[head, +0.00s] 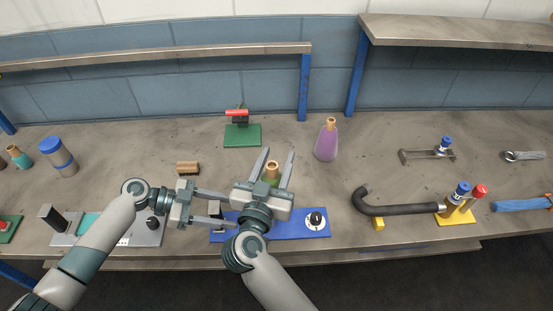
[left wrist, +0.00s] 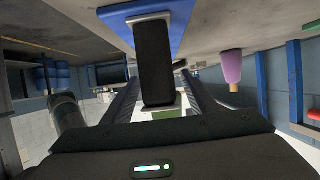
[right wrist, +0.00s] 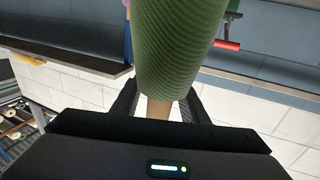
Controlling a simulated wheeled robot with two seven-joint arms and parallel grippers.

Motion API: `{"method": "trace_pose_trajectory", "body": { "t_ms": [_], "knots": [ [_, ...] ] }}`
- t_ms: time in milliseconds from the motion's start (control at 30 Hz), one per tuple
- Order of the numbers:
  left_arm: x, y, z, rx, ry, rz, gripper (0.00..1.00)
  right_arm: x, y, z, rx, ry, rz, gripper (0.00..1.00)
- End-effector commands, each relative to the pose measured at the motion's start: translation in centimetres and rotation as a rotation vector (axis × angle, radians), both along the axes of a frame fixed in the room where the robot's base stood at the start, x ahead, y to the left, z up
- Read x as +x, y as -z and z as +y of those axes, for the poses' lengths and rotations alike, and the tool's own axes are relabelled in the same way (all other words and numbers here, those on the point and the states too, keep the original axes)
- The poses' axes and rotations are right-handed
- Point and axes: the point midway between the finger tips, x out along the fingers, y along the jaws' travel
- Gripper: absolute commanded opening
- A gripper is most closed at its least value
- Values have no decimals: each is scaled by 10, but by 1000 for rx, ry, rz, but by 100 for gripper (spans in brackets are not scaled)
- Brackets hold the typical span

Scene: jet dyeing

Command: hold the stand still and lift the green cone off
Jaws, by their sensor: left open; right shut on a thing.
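The green cone (head: 271,181) shows between the fingers of my right gripper (head: 274,168), its tan tip (head: 272,168) upward. In the right wrist view the green cone (right wrist: 178,45) is large, and its tan tip (right wrist: 158,112) is between the fingers. My right gripper is shut on it. The stand is a blue base (head: 290,228) with a black knob and a dark block with grey ends (head: 215,209). My left gripper (head: 229,208) is open, a finger on each side of the block (left wrist: 153,65). The cone's lower end is hidden in the head view.
A purple cone (head: 326,142) stands behind on the right. A green base with a red-handled clamp (head: 241,134) and a brush (head: 187,168) lie behind. A black hose (head: 395,209) lies right of the stand. A grey device (head: 145,232) is left, under my left arm.

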Motion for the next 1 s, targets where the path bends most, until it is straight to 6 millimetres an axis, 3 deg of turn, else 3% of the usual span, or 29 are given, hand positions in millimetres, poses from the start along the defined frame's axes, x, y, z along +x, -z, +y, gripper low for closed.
{"method": "trace_pose_trajectory", "body": {
  "t_ms": [400,600,1000],
  "knots": [
    [0,-26,65,2,-1,-2,53,0,-1,0,1,0,-1,0],
    [0,-36,88,1,-1,0,53,0,-1,0,1,0,-1,0],
    [0,-39,96,1,0,0,53,0,-1,0,1,0,-1,0]
  ]
}}
